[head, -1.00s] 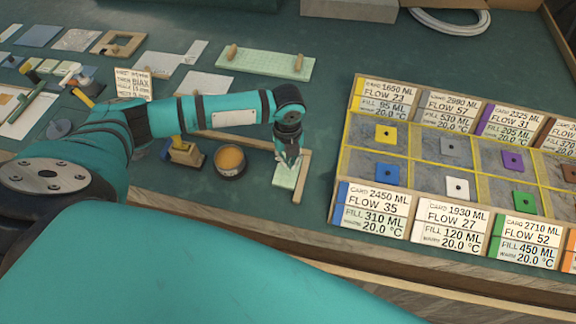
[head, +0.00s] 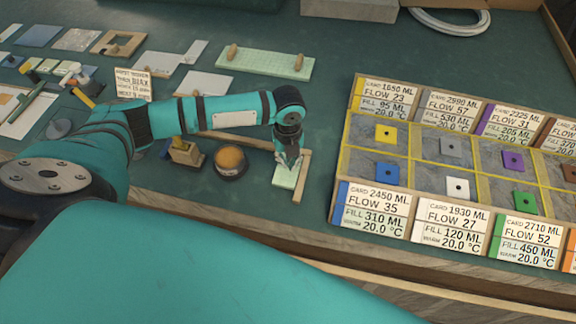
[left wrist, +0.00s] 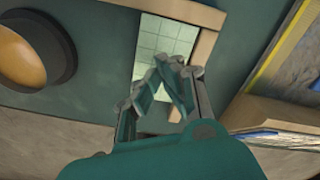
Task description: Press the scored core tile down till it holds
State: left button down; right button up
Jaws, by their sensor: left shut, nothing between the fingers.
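The scored core tile (head: 286,177) is a pale green piece with a grid of lines. It lies inside the corner of a wooden L-shaped frame (head: 303,172). In the left wrist view the tile (left wrist: 165,45) shows beyond my fingers, its near part hidden by them. My left gripper (head: 287,165) is shut and empty, pointing down over the tile. In the left wrist view the gripper (left wrist: 165,75) has its fingertips together. I cannot tell whether the tips touch the tile. My right gripper is not in view.
A round dark pot with an amber top (head: 231,161) stands left of the tile. A wooden block holder (head: 184,152) is beside it. A tray of labelled compartments (head: 343,150) lies to the right. A larger green scored board (head: 265,64) lies behind.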

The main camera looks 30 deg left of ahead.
aim_at(288, 169)
pick_arm(q)
jog(key=shift+f+b, duration=0.5)
jog(key=shift+f, duration=0.6)
dwell(0.4)
jog(key=shift+s+f, duration=0.1)
jog(key=shift+f, duration=0.05)
dwell(0.7)
notch_tip(288, 169, up, 7)
jog(key=p, duration=0.8)
dwell(0.4)
